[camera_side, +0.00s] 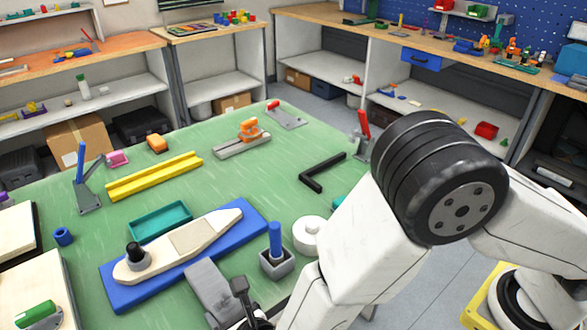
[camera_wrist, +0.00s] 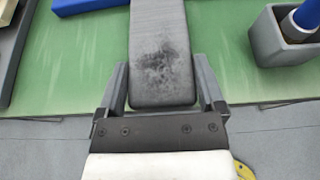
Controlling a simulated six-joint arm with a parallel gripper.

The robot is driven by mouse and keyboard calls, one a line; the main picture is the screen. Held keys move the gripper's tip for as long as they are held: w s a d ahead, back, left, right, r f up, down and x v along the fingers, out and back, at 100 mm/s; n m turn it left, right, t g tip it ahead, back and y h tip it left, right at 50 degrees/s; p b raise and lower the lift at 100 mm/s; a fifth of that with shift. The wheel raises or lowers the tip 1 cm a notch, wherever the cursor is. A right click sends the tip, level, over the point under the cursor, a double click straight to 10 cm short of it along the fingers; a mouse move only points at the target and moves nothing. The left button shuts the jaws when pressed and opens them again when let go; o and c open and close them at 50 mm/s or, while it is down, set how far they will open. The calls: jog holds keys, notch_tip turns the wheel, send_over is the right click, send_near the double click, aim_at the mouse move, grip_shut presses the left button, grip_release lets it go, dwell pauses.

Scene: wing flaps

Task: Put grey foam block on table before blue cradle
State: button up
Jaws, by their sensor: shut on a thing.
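The grey foam block (camera_side: 208,290) is long and flat, and lies near the front edge of the green table. In the wrist view the block (camera_wrist: 160,50) has a dark smudge and runs up the picture between my fingers. My gripper (camera_wrist: 160,80) is shut on its near end, one finger on each side. In the side view my gripper (camera_side: 243,300) is partly cut off at the bottom. I cannot tell whether the block touches the table. The blue cradle (camera_side: 120,295) lies just behind the block, bearing a pale wing-shaped piece (camera_side: 190,240).
A grey pot with a blue handle (camera_side: 277,262) stands right of the block, and also shows in the wrist view (camera_wrist: 280,40). A white round thing (camera_side: 308,232) is behind it. A teal tray (camera_side: 160,222) lies behind the cradle. Pale boards (camera_side: 35,285) lie at left.

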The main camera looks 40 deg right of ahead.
jog(key=shift+f, duration=0.55)
dwell(0.4)
jog(key=o, duration=1.1)
jog(key=shift+s, duration=0.1)
jog(key=shift+s+r, duration=0.25)
jog(key=shift+s, duration=0.25)
jog(key=r, duration=0.1)
jog(key=s+r, duration=0.1)
jog(key=r, duration=0.3)
jog(key=shift+s+r, duration=0.25)
jog(key=shift+s, duration=0.05)
jog(key=shift+r, duration=1.1)
